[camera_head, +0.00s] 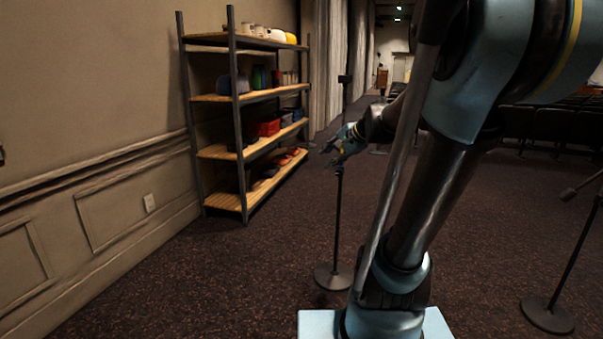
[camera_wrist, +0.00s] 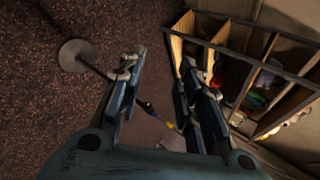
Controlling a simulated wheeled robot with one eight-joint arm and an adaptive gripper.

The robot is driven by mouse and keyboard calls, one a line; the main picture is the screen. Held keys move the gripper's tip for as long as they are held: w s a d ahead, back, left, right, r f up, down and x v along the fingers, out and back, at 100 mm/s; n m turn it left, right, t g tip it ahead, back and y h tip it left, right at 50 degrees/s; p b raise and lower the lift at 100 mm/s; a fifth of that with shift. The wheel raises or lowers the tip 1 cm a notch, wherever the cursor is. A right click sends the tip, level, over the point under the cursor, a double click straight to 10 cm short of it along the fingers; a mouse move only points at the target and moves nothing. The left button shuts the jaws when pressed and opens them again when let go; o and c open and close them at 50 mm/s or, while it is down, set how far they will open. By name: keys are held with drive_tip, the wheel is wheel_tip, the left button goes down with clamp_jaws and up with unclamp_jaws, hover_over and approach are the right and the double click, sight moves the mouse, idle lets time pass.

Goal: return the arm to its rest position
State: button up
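My arm rises in the right half of the head view and reaches out over the floor. My gripper (camera_head: 330,152) shows beyond the slanting arm link, above the carpet. In the wrist view, the two fingers of my gripper (camera_wrist: 159,68) stand well apart with carpet visible between their tips. Nothing is held between them. A small dark and yellow shape shows lower between the fingers, too unclear to name.
A shelf rack (camera_head: 249,95) with jars and coloured items stands against the left wall; it also shows in the wrist view (camera_wrist: 248,42). A thin stand (camera_head: 337,225) appears just below my gripper. Another stand (camera_head: 548,315) is at right. Carpet at lower left is clear.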

drive_tip(key=s+d+f+n+g+h, duration=0.2)
drive_tip(key=s+d+f+n, duration=0.1)
drive_tip(key=s+f, duration=0.3)
drive_tip(key=s+d+f+n+g+h, duration=0.1)
drive_tip(key=s+d+f+n+h, duration=0.1)
drive_tip(key=s+f, duration=0.4)
drive_tip(key=s+d+f+n+g+h, duration=0.2)
drive_tip(key=s+d+f+n, duration=0.2)
drive_tip(key=s, duration=1)
wheel_tip(320, 180, down, 2)
drive_tip(key=shift+s+f+n+g, duration=0.15)
drive_tip(key=shift+s+n+g, duration=0.15)
drive_tip(key=shift+n, duration=0.9)
drive_tip(key=shift+w, duration=0.1)
drive_tip(key=shift+w+f, duration=0.2)
drive_tip(key=shift+w, duration=0.25)
drive_tip(key=shift+o, duration=0.2)
